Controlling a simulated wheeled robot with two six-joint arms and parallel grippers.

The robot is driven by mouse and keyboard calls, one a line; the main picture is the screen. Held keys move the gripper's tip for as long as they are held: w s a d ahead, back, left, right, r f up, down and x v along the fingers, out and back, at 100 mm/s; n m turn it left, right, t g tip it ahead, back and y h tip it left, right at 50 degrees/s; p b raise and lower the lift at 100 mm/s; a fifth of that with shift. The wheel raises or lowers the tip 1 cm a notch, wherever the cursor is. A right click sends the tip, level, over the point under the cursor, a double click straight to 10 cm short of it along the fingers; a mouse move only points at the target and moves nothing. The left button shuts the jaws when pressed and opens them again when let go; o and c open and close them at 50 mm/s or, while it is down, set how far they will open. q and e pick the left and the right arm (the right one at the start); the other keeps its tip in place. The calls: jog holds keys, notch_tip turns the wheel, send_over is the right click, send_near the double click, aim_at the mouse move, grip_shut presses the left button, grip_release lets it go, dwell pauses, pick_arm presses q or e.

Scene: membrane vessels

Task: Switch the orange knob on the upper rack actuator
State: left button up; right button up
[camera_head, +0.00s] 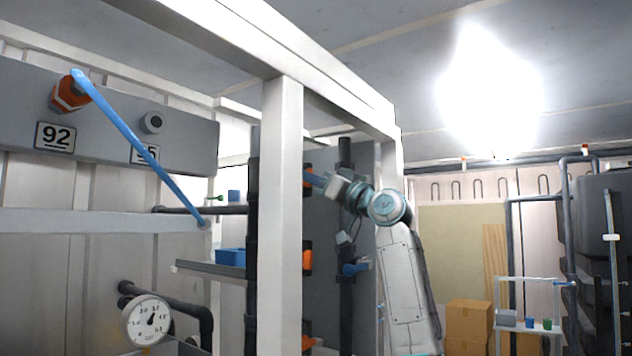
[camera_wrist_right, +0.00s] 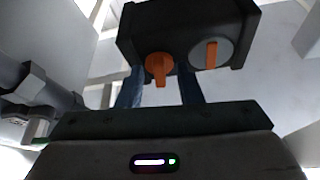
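In the right wrist view a black actuator box (camera_wrist_right: 185,28) carries two orange knobs on its face. The left knob (camera_wrist_right: 158,68) hangs handle-down. The right knob (camera_wrist_right: 210,54) sits upright on a grey disc. My right gripper (camera_wrist_right: 160,88) is open, its two blue fingers apart below the box, with the left knob in the gap between them as seen here. I cannot tell whether they touch it. In the head view my right gripper (camera_head: 315,180) reaches left to an orange part (camera_head: 307,182) mostly hidden behind a white post. My left gripper is not in view.
The white frame post (camera_head: 281,215) stands just left of the right gripper. Dark vertical pipes (camera_head: 345,290) and a grey panel (camera_head: 325,230) are close to it. More orange parts (camera_head: 307,258) sit lower. A pressure gauge (camera_head: 147,320) is at lower left.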

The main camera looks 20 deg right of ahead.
jog(key=b+v, duration=0.6)
jog(key=v, duration=0.4)
jog(key=shift+s+d+f, duration=0.15)
jog(key=shift+s, duration=0.15)
